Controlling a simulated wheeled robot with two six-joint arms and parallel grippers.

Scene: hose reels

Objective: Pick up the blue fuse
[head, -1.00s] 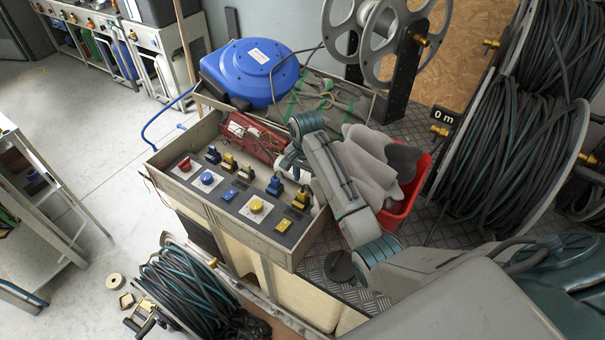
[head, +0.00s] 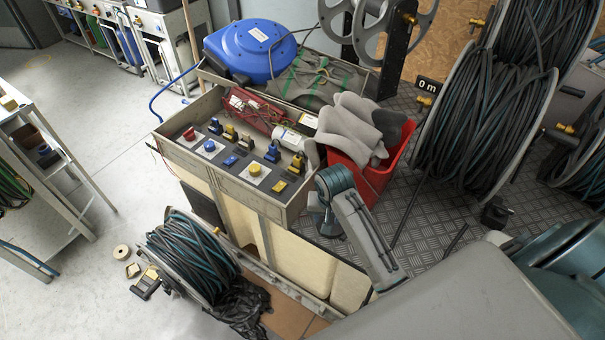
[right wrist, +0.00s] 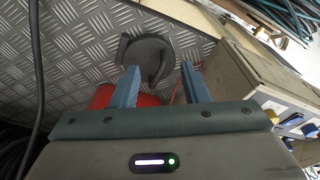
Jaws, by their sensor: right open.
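The control panel (head: 200,165) has several blue parts. These include a blue-and-black plug-like piece at the back left (head: 215,126), another at the right (head: 272,153), a round blue knob (head: 209,146) and a small flat blue piece (head: 231,161). I cannot tell which one is the blue fuse. My right gripper (right wrist: 160,86) is open and empty, to the right of the panel box and apart from it. In the head view my right arm hides most of it. Blue parts of the panel (right wrist: 291,122) show at the right edge of the right wrist view. My left gripper is out of view.
A red bucket (head: 385,178) with grey gloves (head: 350,130) stands close to my right arm. A blue hose reel (head: 250,50) is behind the panel. Big black hose reels (head: 480,125) fill the right. A dark disc (right wrist: 148,58) lies on the chequered metal floor (right wrist: 75,50).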

